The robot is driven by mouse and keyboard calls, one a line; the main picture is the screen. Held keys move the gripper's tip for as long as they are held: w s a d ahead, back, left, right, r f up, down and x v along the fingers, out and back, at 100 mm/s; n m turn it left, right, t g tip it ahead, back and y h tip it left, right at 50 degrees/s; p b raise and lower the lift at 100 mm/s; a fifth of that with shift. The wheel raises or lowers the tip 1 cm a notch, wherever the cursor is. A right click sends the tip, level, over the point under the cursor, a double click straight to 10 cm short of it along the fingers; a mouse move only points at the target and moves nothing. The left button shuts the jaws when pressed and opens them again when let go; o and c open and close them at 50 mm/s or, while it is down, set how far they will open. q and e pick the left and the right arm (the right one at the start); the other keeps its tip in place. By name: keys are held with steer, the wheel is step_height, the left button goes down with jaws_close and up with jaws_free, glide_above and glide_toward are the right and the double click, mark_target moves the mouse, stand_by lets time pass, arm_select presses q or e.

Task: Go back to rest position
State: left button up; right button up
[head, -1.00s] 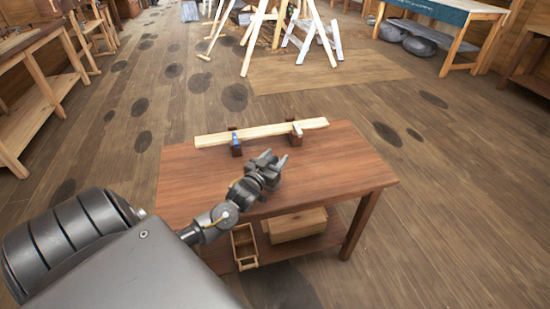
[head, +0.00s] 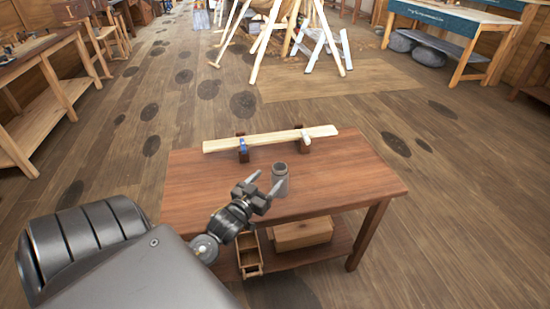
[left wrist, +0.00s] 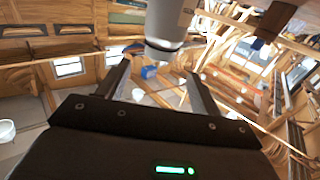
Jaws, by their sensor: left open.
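My left gripper (head: 266,181) is open and empty at the front part of the small wooden table (head: 345,185). Its fingers point away from me and up. A grey cup (head: 280,181) stands upright on the table just beyond and right of the fingers; in the picture the right fingertip overlaps its lower part. I cannot tell if they touch. The left wrist view shows both spread fingers (left wrist: 160,88) with nothing gripped between them, and a pale grey cylinder (left wrist: 166,28) at the top, perhaps the cup. My right gripper is not in view.
A pale plank (head: 275,139) lies across two dark wooden supports at the table's back, with a blue piece (head: 243,145) on it. Below, a shelf holds an open wooden box (head: 249,257) and a closed block-like box (head: 303,234). The table's right side is clear.

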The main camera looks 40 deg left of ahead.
arm_select(q)
steer(key=shift+s+d, duration=0.2)
steer(key=shift+s, duration=0.85)
steer(key=shift+f, duration=0.1)
